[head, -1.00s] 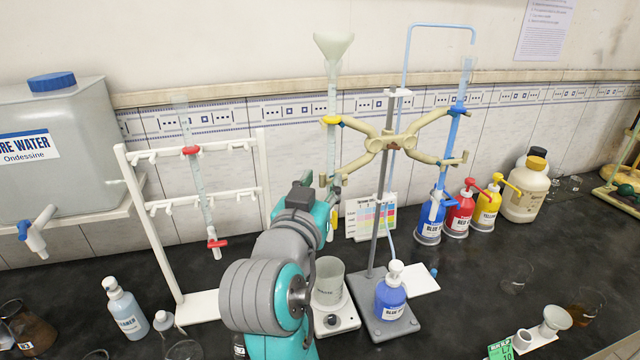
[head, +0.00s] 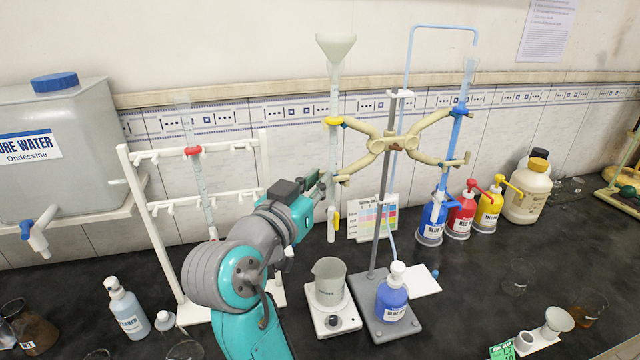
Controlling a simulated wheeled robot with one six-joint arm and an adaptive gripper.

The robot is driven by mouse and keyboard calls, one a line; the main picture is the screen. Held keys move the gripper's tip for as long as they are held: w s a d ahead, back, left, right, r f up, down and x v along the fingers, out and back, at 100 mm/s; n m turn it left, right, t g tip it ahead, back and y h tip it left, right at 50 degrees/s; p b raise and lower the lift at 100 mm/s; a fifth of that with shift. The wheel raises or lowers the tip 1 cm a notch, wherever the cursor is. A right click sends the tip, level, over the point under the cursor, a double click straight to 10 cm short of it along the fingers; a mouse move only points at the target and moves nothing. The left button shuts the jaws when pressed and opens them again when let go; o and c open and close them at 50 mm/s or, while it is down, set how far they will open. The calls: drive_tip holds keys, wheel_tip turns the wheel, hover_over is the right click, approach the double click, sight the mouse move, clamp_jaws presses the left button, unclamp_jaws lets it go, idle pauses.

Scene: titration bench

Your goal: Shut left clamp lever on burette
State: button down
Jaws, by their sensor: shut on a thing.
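The left burette (head: 334,150) stands upright with a pale funnel (head: 335,47) in its top and a yellow stopcock (head: 336,220) near its bottom. A beige double clamp (head: 372,144) on the grey stand rod (head: 387,190) reaches its left arms to this burette, with a yellow part (head: 333,121) at the upper one. My gripper (head: 326,184) comes from the left and is at the lower left clamp end, beside the burette. It is shut on what looks like the left clamp lever, which is mostly hidden by the jaws.
A beaker (head: 329,281) on a white stirrer (head: 334,316) stands below the burette. A white rack (head: 152,235) is at left. A right burette (head: 451,140) hangs in the clamp's right arms.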

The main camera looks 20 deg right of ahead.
drive_tip(key=shift+w+m+g+h, duration=0.15)
drive_tip(key=shift+m+g+h, duration=0.15)
drive_tip(key=shift+h, duration=0.1)
drive_tip(key=c, duration=1.2)
unclamp_jaws()
drive_tip(key=shift+o, duration=0.2)
drive_tip(key=v, duration=1.2)
